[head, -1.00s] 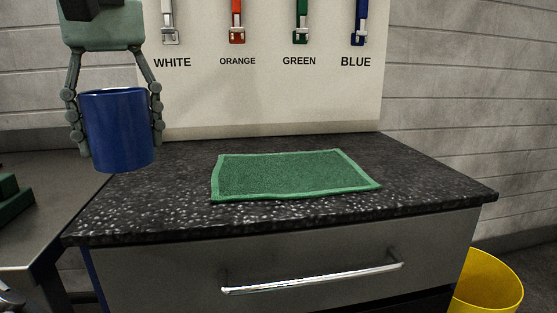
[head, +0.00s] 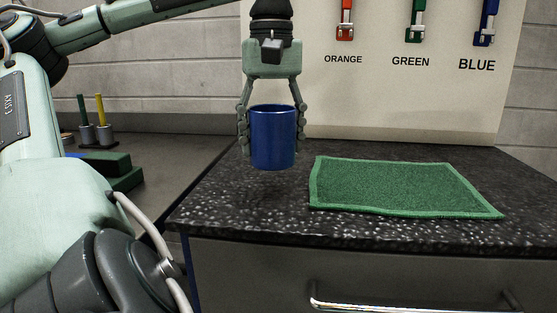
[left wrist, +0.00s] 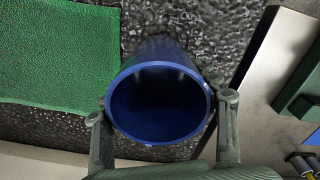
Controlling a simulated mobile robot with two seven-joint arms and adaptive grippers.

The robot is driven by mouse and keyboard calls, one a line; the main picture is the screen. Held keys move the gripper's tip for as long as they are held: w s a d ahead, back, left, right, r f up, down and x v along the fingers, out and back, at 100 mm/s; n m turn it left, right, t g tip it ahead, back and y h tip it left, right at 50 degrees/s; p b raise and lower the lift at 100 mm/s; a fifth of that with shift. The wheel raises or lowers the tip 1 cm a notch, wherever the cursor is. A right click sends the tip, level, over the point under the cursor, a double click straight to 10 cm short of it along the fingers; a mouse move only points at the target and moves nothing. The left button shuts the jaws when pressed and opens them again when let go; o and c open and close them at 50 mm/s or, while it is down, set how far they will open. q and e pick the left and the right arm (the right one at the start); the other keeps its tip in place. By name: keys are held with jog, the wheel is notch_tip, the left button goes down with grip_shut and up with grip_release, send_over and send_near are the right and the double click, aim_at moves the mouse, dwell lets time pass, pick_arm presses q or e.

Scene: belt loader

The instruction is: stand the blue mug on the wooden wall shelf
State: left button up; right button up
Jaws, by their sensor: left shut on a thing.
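The blue mug (head: 272,138) is upright between the fingers of my left gripper (head: 272,118), which is shut on it. The mug is held above the left part of the dark speckled counter, to the left of the green mat. In the left wrist view I look down into the open mouth of the mug (left wrist: 160,103), with a finger on either side of the rim. It looks empty. The wooden wall shelf does not show in these views. My right gripper is not in view.
A green mat (head: 400,186) lies on the speckled counter (head: 235,205). A pale board (head: 400,95) with labelled hooks stands behind. A lower grey table (head: 165,160) at left bears green blocks (head: 110,168) and upright pegs (head: 100,115).

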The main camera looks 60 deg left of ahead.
pick_arm(q)
jog(key=shift+w+a+f, duration=0.35)
jog(key=shift+w+f, duration=0.05)
jog(key=shift+w, duration=0.3)
jog(key=shift+f, duration=0.35)
jog(key=shift+f+b, duration=0.45)
jog(key=shift+f, duration=1.2)
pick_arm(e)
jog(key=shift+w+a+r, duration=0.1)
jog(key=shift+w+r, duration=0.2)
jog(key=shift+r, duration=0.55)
pick_arm(q)
jog(key=shift+f, duration=0.1)
jog(key=o, duration=1.4)
